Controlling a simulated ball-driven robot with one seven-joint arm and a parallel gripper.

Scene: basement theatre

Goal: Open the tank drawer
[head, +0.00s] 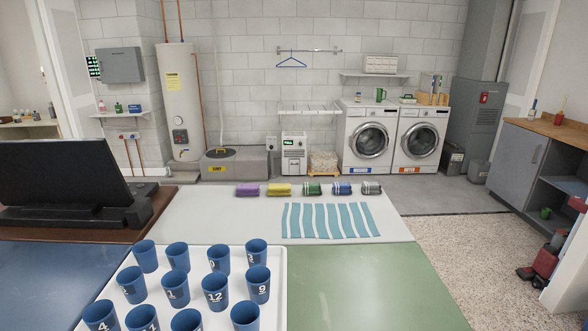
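A white box-shaped appliance (293,154) stands on the floor against the back wall, between a grey sump box and the washing machines. The lower front panel (293,166) seems flush with the body, but drawer edges and handle are too small to make out. My gripper is not in view.
Tables with blue numbered cups on a white tray (278,300), rolled towels and a striped cloth (328,220) fill the foreground. Grey floor (450,199) is clear at right.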

